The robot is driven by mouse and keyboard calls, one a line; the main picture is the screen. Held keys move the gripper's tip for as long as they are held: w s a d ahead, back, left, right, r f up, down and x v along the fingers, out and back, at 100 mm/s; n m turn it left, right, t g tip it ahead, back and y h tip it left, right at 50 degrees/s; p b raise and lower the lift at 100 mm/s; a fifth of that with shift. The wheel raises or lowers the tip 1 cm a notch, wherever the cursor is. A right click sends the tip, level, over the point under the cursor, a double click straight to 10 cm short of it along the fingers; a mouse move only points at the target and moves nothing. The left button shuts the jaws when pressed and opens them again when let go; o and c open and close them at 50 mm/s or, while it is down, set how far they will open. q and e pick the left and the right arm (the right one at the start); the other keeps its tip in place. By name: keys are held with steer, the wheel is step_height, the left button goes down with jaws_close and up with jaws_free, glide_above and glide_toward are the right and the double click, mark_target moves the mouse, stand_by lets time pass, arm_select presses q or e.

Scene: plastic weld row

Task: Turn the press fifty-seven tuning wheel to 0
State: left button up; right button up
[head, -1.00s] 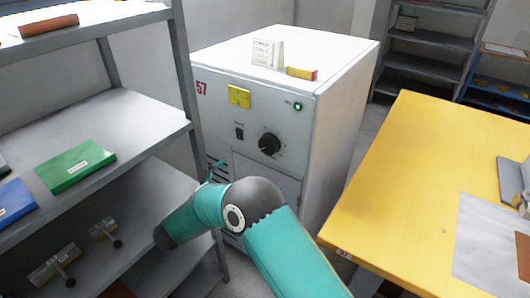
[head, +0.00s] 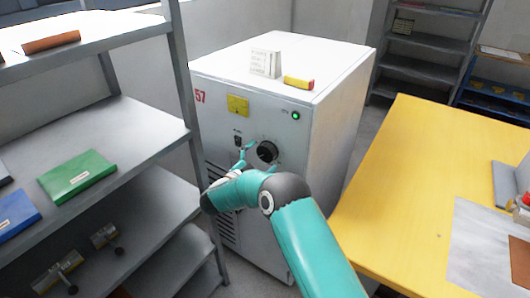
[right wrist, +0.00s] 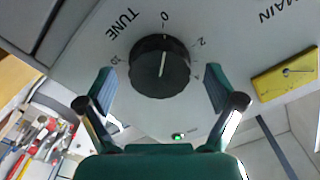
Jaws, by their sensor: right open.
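The tuning wheel is a round black knob (head: 267,151) on the front of the white press marked 57 (head: 295,140). In the right wrist view the knob (right wrist: 160,75) shows large, with TUNE and a number scale around it. Its white pointer line runs on the side of the 0 mark (right wrist: 165,15), roughly toward it; the exact reading is hard to tell. My right gripper (head: 244,158) is open in front of the panel. In the wrist view its fingers stand on either side of the knob, apart from it. My left gripper is not in view.
A yellow plate (head: 238,105), a switch (head: 238,141) and a lit green lamp (head: 295,115) are on the panel. A white block (head: 265,63) and a yellow-red item (head: 298,82) lie on top. Grey shelving (head: 130,130) stands left, a yellow table (head: 410,170) right.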

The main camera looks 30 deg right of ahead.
steer(key=shift+x, duration=0.8)
steer(key=c, duration=1.1)
steer(key=shift+n+b, duration=0.3)
steer(key=shift+n, duration=0.3)
steer(key=o, duration=1.1)
